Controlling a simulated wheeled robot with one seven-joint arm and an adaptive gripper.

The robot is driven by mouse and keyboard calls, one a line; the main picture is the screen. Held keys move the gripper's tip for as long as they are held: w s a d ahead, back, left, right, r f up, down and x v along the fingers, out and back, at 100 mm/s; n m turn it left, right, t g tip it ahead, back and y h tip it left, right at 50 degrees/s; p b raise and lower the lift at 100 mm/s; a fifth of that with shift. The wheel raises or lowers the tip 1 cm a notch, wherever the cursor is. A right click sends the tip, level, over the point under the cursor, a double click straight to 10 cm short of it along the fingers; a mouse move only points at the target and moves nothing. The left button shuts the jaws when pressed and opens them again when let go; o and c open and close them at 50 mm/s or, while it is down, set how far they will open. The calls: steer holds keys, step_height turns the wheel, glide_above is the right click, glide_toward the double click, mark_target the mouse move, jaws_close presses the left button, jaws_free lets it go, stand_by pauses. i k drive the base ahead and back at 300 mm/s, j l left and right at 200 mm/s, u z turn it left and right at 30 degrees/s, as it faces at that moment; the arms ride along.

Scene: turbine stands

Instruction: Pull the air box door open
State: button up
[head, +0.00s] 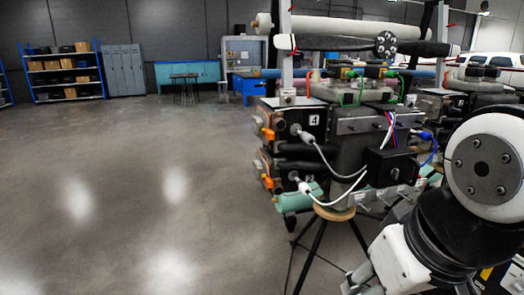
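A turbine stand (350,125) fills the right half of the head view. On its near side is a black box (391,166) with a white cable running to it. I cannot tell for certain which panel is the air box door, and I see no door standing open. My arm shows at the lower right, in front of the stand's right part and partly hiding it.
A stool (334,213) with a round wooden top stands close to the stand, with white cables (325,160) hanging above it. The floor (150,190) to the left is clear. Shelves (65,72), cabinets (123,70) and a table (185,78) stand far back.

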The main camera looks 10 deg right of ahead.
mark_target(405, 163)
steer(key=z, duration=0.8)
steer(key=i+l+z, duration=0.6)
steer(key=i+l, duration=0.2)
